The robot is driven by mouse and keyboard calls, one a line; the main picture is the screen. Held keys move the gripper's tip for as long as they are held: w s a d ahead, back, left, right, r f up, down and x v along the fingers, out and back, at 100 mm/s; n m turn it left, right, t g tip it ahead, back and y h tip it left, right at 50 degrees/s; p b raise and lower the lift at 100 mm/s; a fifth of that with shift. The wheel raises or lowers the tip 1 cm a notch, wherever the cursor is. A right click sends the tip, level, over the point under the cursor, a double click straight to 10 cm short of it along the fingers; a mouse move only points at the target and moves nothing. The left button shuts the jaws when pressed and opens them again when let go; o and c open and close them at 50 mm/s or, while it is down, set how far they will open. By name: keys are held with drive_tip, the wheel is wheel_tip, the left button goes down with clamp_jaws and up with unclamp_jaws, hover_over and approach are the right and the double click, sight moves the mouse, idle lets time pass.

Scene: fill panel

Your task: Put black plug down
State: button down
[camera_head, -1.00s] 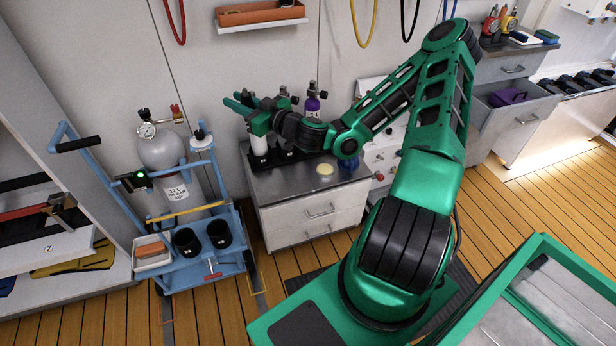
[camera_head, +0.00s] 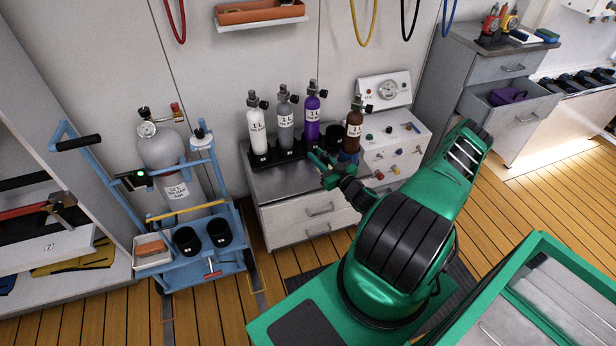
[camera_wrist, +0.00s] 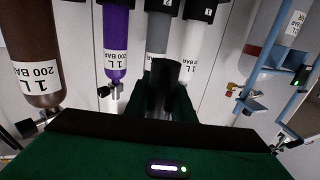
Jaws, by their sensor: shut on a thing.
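The black plug (camera_wrist: 163,82) is a dark, short cylinder between the two green fingers in the wrist view. My gripper (camera_head: 319,167) is shut on it. In the head view my gripper is above the front right of the grey bench top (camera_head: 277,180), in front of the bottle rack. The plug cannot be told apart from the fingers there. Whether it touches anything below cannot be seen.
White (camera_head: 257,128), grey (camera_head: 285,120), purple (camera_head: 312,115) and brown (camera_head: 353,130) bottles stand behind my gripper. A control panel box (camera_head: 395,145) is at right. A blue trolley with a cylinder (camera_head: 165,160) is at left. The bench's front left is clear.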

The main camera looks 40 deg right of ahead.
wheel_tip(320, 180, down, 3)
drive_tip(key=s, duration=0.2)
hover_over(308, 173)
wheel_tip(308, 173, down, 7)
drive_tip(key=shift+d, duration=0.1)
drive_tip(key=shift+f, duration=1.85)
drive_tip(key=c, duration=1.5)
unclamp_jaws()
drive_tip(key=shift+f, duration=0.15)
